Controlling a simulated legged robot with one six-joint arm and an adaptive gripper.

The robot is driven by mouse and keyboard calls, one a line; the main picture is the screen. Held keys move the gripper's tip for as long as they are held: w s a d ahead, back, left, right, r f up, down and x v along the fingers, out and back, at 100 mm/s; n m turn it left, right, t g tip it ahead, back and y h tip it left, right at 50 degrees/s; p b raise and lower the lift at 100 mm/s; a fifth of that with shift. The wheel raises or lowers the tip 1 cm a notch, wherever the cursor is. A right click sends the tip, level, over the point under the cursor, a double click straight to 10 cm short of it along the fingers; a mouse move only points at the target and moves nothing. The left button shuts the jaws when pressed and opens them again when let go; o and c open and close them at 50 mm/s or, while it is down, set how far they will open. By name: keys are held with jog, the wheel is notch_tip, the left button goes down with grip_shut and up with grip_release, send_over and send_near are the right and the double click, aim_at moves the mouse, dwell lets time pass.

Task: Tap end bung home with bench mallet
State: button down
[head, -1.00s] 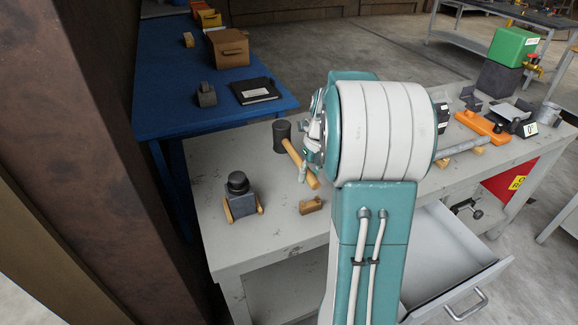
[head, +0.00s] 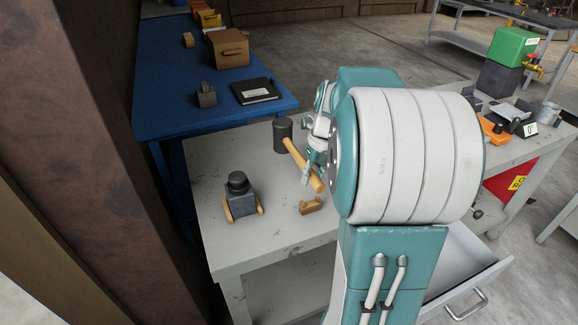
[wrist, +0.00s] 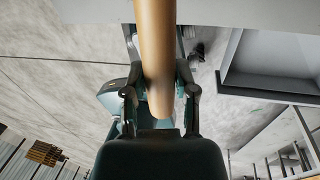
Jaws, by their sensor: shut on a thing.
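The mallet has a dark cylindrical head (head: 283,135) and a pale wooden handle (head: 298,157). My gripper (head: 313,160) is shut on the handle, partly hidden by my arm in the head view. In the wrist view the handle (wrist: 155,45) runs down between the fingers of my gripper (wrist: 160,88). The mallet is over the left part of the grey bench; I cannot tell its exact height. A black round stepped piece (head: 237,182), apparently the end bung, sits upright on a dark grey block (head: 241,202) to the left of the mallet, apart from it.
Wooden pieces flank the block. A small wooden piece (head: 311,205) lies on the grey bench (head: 275,230). A blue table (head: 165,110) stands behind, and a rusty steel column (head: 75,130) rises at left. An open drawer (head: 470,275) juts from the bench at right.

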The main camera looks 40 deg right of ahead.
jog(key=shift+s+a+r, duration=0.5)
jog(key=shift+s+r, duration=0.25)
jog(key=shift+s, duration=0.05)
jog(key=shift+s+a+r, duration=0.45)
jog(key=shift+s+r, duration=0.3)
jog(key=shift+s+a+r, duration=0.5)
jog(key=shift+s+r, duration=0.25)
jog(key=shift+s, duration=0.05)
